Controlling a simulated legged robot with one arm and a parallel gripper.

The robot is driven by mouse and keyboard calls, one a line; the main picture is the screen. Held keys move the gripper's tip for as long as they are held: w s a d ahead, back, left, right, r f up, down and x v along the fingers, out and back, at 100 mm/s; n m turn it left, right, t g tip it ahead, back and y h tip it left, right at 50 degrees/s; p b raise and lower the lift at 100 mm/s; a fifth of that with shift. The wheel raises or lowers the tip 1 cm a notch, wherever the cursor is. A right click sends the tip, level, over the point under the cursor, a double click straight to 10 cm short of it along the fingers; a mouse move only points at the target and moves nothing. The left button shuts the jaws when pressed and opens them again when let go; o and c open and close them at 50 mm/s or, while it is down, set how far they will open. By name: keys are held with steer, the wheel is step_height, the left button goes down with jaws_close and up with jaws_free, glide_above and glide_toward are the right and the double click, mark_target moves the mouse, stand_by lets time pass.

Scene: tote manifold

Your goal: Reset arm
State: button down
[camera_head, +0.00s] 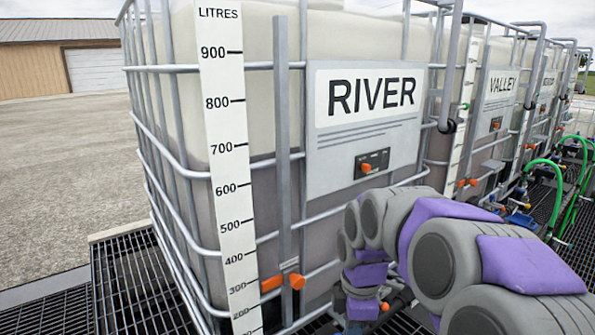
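My arm, grey and purple, reaches in from the lower right corner. It bends over at its far end and points down in front of the lower part of the nearest tote, the one marked RIVER (372,93). The last arm links show near the bottom edge, right of the tote's orange-handled slider. My gripper's fingers cannot be made out; they are below the picture or hidden by the links. Whether the arm touches the tote cannot be told.
A white litre scale (222,130) and a grey upright bar with an orange handle (291,281) stand on the tote's front. A VALLEY tote (502,84) and others run back to the right. Green hoses (548,163) lie over dark grating. Open paving (60,150) lies left.

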steer(key=s+d+f+m, duration=0.1)
steer(key=s+f+m, duration=0.1)
steer(key=s+m, duration=0.7)
steer(key=s+f+m+g, duration=0.1)
steer(key=s+m, duration=0.7)
steer(key=s, duration=1)
steer(key=shift+s+d+f+m, duration=0.3)
steer(key=shift+d+f+m, duration=0.1)
steer(key=shift+f, duration=0.25)
steer(key=shift+d, duration=0.2)
